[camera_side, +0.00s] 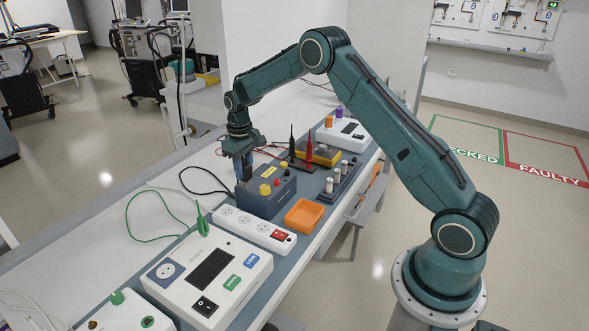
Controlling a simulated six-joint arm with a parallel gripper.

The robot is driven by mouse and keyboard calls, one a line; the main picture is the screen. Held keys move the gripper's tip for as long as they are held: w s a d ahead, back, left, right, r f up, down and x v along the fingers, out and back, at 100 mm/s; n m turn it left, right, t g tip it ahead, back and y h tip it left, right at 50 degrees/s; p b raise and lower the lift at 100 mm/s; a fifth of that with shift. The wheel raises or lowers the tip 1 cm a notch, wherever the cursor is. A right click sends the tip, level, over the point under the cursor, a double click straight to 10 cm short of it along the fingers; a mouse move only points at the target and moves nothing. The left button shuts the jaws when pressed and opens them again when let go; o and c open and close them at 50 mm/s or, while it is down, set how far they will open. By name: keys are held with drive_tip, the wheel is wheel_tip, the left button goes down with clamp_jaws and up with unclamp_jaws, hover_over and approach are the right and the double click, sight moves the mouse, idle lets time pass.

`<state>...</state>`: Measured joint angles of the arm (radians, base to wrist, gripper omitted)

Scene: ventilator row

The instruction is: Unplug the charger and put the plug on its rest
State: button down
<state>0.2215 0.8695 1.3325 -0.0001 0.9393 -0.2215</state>
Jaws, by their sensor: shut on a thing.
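My gripper (243,168) points down at the left rear of a dark blue box (268,201) with yellow and red knobs on top. It is shut on a small dark thing, which looks like the charger plug; the fingers hide most of it. A black cable (196,172) loops on the bench to the left of the gripper. I cannot tell whether the plug is still seated or lifted clear. A white socket strip (252,228) with a red switch lies in front of the box. I cannot make out which thing is the plug's rest.
An orange tray (304,215) sits right of the box. A white tester (207,278) with a green clip stands in front. Red and black probes (309,146), a yellow meter (318,153) and a rack of small cylinders (341,182) stand behind. The bench's left side is mostly clear.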

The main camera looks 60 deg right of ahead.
sight(243, 160)
drive_tip(key=shift+f, duration=0.95)
idle(0.4)
idle(0.3)
drive_tip(key=c, duration=0.9)
unclamp_jaws()
drive_tip(key=shift+r, duration=0.1)
wheel_tip(243, 160, up, 13)
drive_tip(key=shift+f, duration=0.1)
drive_tip(key=shift+r, duration=0.4)
drive_tip(key=shift+r, duration=0.15)
